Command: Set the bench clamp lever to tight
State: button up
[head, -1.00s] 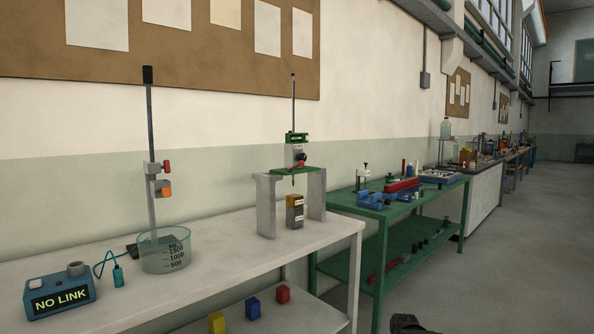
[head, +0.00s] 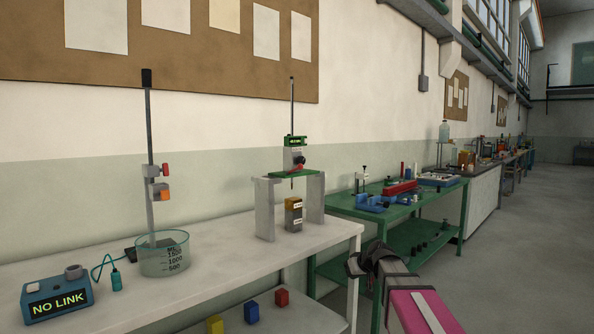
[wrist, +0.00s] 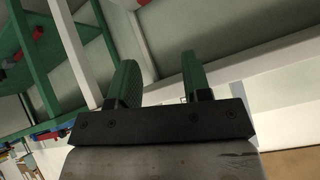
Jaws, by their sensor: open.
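I cannot single out the bench clamp lever for sure at this size. On the green bench (head: 380,213), a blue clamp-like fixture (head: 370,203) sits near the left front edge, with a small upright tool with a dark top (head: 361,181) behind it. Its lever position is too small to read. My gripper (head: 366,262) is raised in front of the gap between the white and green benches, apart from both. In the wrist view its two fingers (wrist: 160,80) stand apart with nothing between them.
The white bench (head: 225,260) holds a blue "NO LINK" box (head: 57,298), a glass beaker (head: 164,254) under a rod with clamps, and a grey stand (head: 265,210) over a brown block (head: 294,214). Coloured blocks lie on its lower shelf. The floor at right is clear.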

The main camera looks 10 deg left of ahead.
jog(key=w+a+r+n+t+y, duration=0.1)
jog(key=w+a+r+n+y, duration=0.2)
jog(key=r, duration=0.6)
jog(key=w+a+r+n+t+y, duration=0.1)
jog(key=w+a+r, duration=0.25)
jog(key=r, duration=0.65)
jog(key=n+t+y, duration=0.2)
jog(key=n+y, duration=0.1)
jog(key=y, duration=0.1)
send_near(297, 168)
jog(key=x, duration=1)
jog(key=shift+w+a+f, duration=0.1)
jog(key=shift+w+f, duration=0.05)
jog(key=shift+w, duration=0.25)
grip_shut()
